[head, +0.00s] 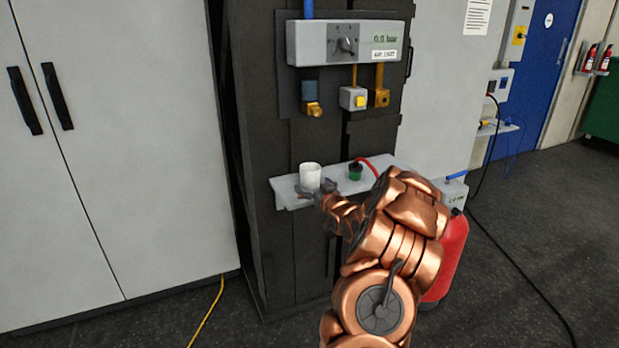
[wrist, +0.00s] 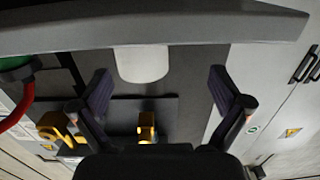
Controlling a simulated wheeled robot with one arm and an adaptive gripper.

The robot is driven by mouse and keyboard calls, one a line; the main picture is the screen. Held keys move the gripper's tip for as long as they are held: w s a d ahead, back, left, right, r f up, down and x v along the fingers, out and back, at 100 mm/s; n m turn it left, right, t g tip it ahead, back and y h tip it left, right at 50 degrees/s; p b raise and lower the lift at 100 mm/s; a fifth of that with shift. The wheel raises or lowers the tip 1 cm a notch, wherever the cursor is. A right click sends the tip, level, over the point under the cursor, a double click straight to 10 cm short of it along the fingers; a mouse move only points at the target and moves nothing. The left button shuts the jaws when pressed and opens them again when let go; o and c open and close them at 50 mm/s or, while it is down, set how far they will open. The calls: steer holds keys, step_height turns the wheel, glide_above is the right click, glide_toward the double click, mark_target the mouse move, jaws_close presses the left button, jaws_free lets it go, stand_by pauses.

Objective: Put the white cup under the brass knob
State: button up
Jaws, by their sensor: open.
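The white cup (head: 310,176) stands upright on the left part of a grey shelf (head: 293,197). The brass knob (head: 313,109) sits on the panel above it, below a dark blue cylinder, nearly straight over the cup in the head view. My gripper (head: 317,189) is at the shelf's front edge, close to the cup and open. The wrist view is upside down: the cup (wrist: 142,64) shows between the spread fingers (wrist: 160,78), left of centre, with a brass knob (wrist: 147,126) further down. I cannot tell whether a finger touches the cup.
A green object (head: 355,171) with a red hose stands on the shelf right of the cup. A red cylinder (head: 450,255) stands behind my arm. A yellow cable (head: 207,315) lies on the floor.

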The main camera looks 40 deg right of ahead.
mark_target(307, 168)
steer(key=shift+s+d+r+t, duration=0.1)
steer(key=shift+s+d+t, duration=0.25)
steer(key=shift+d, duration=0.45)
steer(key=shift+w+d, duration=0.1)
steer(key=shift+w, duration=0.05)
steer(key=shift+x, duration=0.95)
steer(key=shift+w+d+r+p, duration=0.2)
steer(key=shift+w+d, duration=0.1)
steer(key=shift+w, duration=0.3)
steer(key=shift+w+d+r+p, duration=0.15)
steer(key=shift+w+d, duration=0.2)
steer(key=shift+w, duration=0.25)
steer(key=shift+w+d+r+p, duration=0.1)
steer(key=shift+w+d+p, duration=0.15)
steer(key=shift+w, duration=0.35)
steer(key=shift+w+d+f, duration=0.1)
steer(key=shift+w+d, duration=0.2)
steer(key=shift+w, duration=0.35)
steer(key=c, duration=1.3)
